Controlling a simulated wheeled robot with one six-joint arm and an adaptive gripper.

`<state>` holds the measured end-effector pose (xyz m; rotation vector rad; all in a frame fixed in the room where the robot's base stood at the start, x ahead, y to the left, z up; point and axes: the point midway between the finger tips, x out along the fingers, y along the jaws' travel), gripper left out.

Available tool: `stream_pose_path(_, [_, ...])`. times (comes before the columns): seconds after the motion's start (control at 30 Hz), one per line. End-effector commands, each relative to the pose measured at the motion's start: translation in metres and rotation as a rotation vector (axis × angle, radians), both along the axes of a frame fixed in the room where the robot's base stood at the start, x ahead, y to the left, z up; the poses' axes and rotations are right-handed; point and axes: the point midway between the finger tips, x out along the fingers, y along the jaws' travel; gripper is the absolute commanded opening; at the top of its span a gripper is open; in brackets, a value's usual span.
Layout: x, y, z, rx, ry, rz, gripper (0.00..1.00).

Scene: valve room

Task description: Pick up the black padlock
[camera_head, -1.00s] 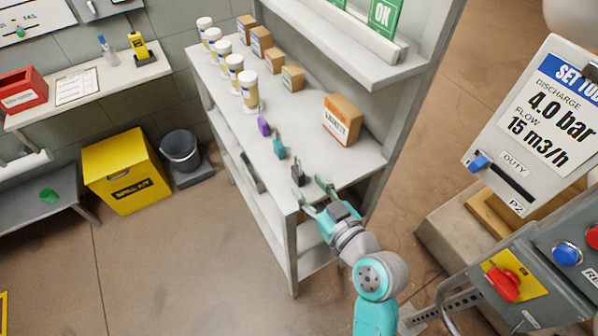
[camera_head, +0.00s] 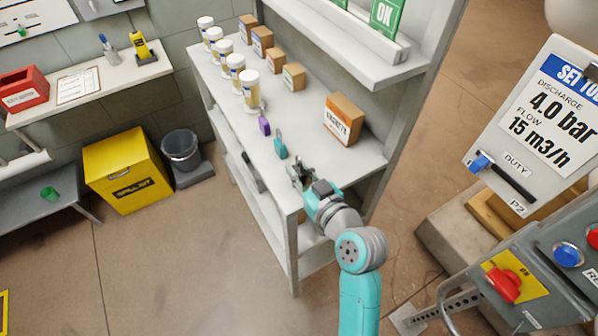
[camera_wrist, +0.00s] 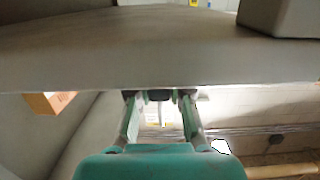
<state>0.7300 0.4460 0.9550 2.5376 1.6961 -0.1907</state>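The black padlock (camera_head: 298,177) is at the near end of the shelf unit's upper deck, partly hidden by my gripper (camera_head: 303,180). In the wrist view a dark shape that looks like the padlock (camera_wrist: 160,95) sits between the tips of my gripper (camera_wrist: 160,108). The two green-lined fingers stand one to each side of it, apart from each other, and narrow gaps seem to show beside it. I see no firm grip, and contact with the padlock is hard to make out.
A teal padlock (camera_head: 280,148) and a purple padlock (camera_head: 264,125) lie farther along the shelf deck (camera_head: 340,165). A cardboard box (camera_head: 342,120) stands to the right. White jars (camera_head: 249,88) and small boxes (camera_head: 293,76) are farther back. An upper shelf (camera_head: 350,50) overhangs the right side.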

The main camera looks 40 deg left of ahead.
Motion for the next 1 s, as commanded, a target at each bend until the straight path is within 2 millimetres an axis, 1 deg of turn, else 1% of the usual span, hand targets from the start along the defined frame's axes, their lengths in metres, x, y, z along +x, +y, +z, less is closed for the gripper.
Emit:
stream_pose_path(0.37, [0.0,0.0,0.003,0.001,0.0,0.0,0.0])
stream_pose_path(0.57, [0.0,0.0,0.019,0.002,-0.003,0.0,0.0])
stream_pose_path(0.7, [0.0,0.0,0.036,0.002,-0.003,0.0,0.0])
stream_pose_path(0.73, [-0.001,-0.002,0.038,0.001,-0.002,-0.001,0.0])
stream_pose_path(0.87, [-0.01,-0.026,0.035,-0.001,0.001,-0.003,0.0])
stream_pose_path(1.0, [-0.022,-0.057,0.034,0.0,0.002,-0.005,0.0])
